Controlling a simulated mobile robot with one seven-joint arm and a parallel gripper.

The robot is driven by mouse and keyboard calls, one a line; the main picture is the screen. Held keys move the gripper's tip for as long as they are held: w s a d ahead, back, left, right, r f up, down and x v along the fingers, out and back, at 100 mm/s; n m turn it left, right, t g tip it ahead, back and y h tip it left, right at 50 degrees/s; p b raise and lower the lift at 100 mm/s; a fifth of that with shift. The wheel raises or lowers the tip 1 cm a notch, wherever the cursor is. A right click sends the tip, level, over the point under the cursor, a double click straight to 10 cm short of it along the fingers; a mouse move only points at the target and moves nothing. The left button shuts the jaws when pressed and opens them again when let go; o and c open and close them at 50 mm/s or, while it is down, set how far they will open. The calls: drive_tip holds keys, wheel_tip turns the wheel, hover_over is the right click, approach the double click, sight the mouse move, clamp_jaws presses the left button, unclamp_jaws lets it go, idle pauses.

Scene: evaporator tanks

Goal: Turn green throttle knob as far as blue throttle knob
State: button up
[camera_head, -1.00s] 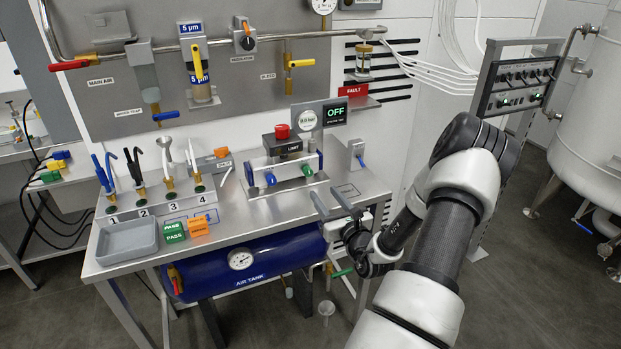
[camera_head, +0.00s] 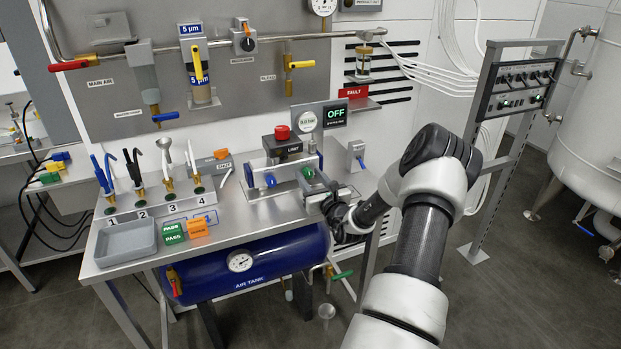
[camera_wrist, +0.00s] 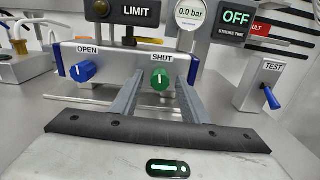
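The blue throttle knob (camera_wrist: 83,71) sits under the OPEN label on the left of a pale valve block (camera_wrist: 112,60). It also shows in the head view (camera_head: 270,180). The green throttle knob (camera_wrist: 161,79) sits under the SHUT label on the right. Its white mark looks close to upright; the blue knob's mark is too small to read exactly. My gripper (camera_wrist: 160,86) is open in front of the block, with one finger on each side of the green knob. The fingertips reach close to the block face. I cannot tell whether either finger touches the knob.
A black LIMIT box (camera_wrist: 127,10) stands above the block, beside a 0.0 bar gauge (camera_wrist: 190,13) and a display reading OFF (camera_wrist: 236,18). A TEST switch box (camera_wrist: 262,84) with a blue lever stands to the right. A grey tray (camera_head: 127,241) lies at the bench's left.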

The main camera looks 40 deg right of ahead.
clamp_jaws()
drive_tip(key=c, duration=1)
unclamp_jaws()
drive_tip(key=shift+r+m+p, duration=0.1)
drive_tip(key=shift+m+p, duration=0.35)
drive_tip(key=shift+m, duration=0.05)
drive_tip(key=shift+o, duration=0.2)
drive_tip(key=shift+m, duration=0.3)
drive_tip(key=o, duration=1.1)
drive_tip(key=shift+c, duration=0.2)
drive_tip(key=p+v, duration=0.1)
drive_tip(key=v, duration=1.6)
drive_tip(key=shift+s, duration=0.25)
